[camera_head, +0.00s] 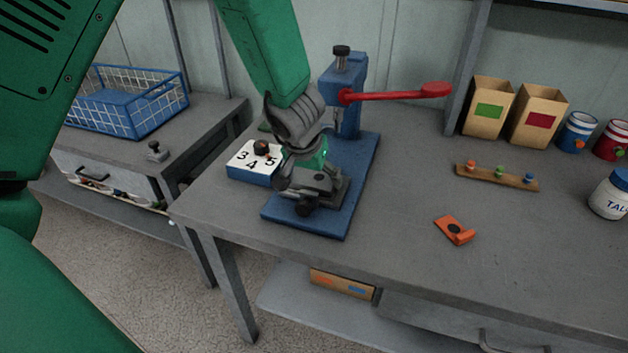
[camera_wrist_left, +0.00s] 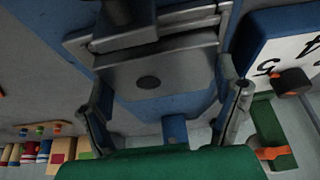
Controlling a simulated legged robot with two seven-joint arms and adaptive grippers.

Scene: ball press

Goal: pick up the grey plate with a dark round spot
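The grey plate (camera_wrist_left: 165,72) with a dark round spot lies on the blue press base in the left wrist view. My left gripper (camera_wrist_left: 168,103) is open, with one finger at each side of the plate; I cannot tell whether they touch it. In the head view my left gripper (camera_head: 305,190) is low over the blue press base (camera_head: 340,215) and largely hides the plate. My right gripper is in neither view.
The press column with its red lever (camera_head: 400,93) stands behind my gripper. A white number dial (camera_head: 245,157) is just left. An orange piece (camera_head: 455,230) and a wooden strip with knobs (camera_head: 497,178) lie right. The table's front is mostly clear.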

